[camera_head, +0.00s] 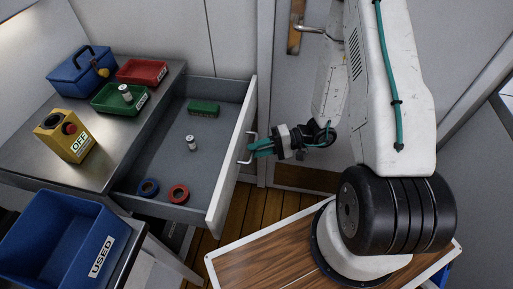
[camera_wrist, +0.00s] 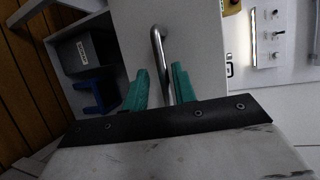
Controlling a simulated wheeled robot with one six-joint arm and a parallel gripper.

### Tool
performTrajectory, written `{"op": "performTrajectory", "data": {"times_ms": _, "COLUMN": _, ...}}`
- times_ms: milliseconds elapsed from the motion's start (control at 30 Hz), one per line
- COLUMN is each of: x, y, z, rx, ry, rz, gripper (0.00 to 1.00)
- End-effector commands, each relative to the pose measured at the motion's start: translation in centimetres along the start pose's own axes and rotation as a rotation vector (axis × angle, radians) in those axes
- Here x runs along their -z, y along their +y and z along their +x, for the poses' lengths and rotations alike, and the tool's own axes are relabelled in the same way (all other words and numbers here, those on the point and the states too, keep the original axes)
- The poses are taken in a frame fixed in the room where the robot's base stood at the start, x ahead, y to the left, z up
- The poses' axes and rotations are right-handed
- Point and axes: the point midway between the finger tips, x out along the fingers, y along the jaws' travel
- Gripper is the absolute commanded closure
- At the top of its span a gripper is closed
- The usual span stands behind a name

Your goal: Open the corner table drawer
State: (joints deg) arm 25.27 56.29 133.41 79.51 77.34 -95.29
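The corner table drawer (camera_head: 166,160) is pulled far out, with its grey inside showing and its white front (camera_head: 232,160) facing right. A metal bar handle (camera_head: 248,148) is on that front. My gripper (camera_head: 254,149) is at the handle. In the wrist view, my gripper's teal fingers (camera_wrist: 160,88) stand apart on either side of the handle (camera_wrist: 157,45), with gaps showing. The gripper looks open, not closed on the bar. The drawer holds a green brush-like block (camera_head: 203,108), a small white cylinder (camera_head: 191,142), a blue ring (camera_head: 148,188) and a red ring (camera_head: 178,194).
The metal tabletop (camera_head: 32,150) bears a blue toolbox (camera_head: 78,75), red bin (camera_head: 141,71), green bin (camera_head: 112,101) and yellow OFF box (camera_head: 63,143). A blue USED bin (camera_head: 38,230) stands at front left. A door handle (camera_head: 311,28) is behind my arm.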

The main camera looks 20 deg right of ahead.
Motion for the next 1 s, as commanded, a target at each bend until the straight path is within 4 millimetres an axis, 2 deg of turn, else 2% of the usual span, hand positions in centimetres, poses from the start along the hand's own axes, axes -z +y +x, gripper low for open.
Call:
{"op": "performTrajectory", "data": {"times_ms": 233, "x": 0.0, "y": -0.2, "z": 0.3, "rx": 0.003, "ry": -0.004, "rz": -0.003, "gripper": 0.68}}
{"op": "performTrajectory", "data": {"times_ms": 367, "x": 0.1, "y": -0.2, "z": -0.2, "rx": 0.004, "ry": -0.002, "rz": -0.003, "gripper": 0.68}}
{"op": "performTrajectory", "data": {"times_ms": 800, "x": 0.1, "y": -0.1, "z": -6.8, "rx": 0.003, "ry": 0.003, "rz": -0.002, "gripper": 0.68}}
{"op": "performTrajectory", "data": {"times_ms": 1000, "x": 0.1, "y": -0.1, "z": -7.8, "rx": 0.003, "ry": 0.0, "rz": -0.002, "gripper": 0.68}}
